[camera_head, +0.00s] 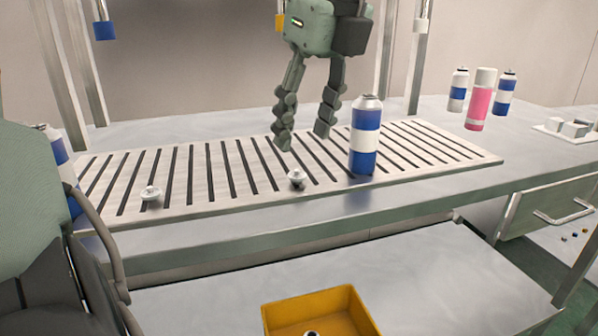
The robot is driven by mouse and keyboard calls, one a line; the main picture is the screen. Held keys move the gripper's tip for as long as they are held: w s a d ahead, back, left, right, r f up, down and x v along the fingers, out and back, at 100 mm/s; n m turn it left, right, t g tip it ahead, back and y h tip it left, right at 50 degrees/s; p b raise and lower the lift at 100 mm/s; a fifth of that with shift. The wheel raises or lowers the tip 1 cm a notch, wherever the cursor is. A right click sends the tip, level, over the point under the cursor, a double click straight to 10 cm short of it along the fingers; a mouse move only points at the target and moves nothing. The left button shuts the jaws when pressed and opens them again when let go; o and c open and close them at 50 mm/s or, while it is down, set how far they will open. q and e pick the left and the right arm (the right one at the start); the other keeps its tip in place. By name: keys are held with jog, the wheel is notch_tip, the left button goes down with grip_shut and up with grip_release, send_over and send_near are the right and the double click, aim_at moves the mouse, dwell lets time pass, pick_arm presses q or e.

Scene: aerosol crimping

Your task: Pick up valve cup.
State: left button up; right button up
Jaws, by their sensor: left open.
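A small pale valve cup (297,179) sits on the slatted metal grate near its front edge, just left of a blue-and-white can. A second, similar valve cup (150,197) sits further left on the grate. My left gripper (304,142) reaches down from the top of the picture, fingers spread and pointing down. It is open and empty, and appears above and behind the nearer valve cup, apart from it. My right gripper is not in view.
A blue-and-white can (365,140) stands upright on the grate (465,158), close right of the nearer cup. Blue-and-white cans and a pink can (480,100) stand at the back right. A yellow bin (350,305) is on the lower surface in front. Another can is partly hidden at left.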

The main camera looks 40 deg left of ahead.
aim_at(299, 175)
pick_arm(q)
jog(key=x, duration=0.6)
jog(key=shift+w+d+f, duration=0.1)
jog(key=shift+f, duration=0.1)
jog(key=shift+c, duration=0.4)
jog(key=c, duration=0.7)
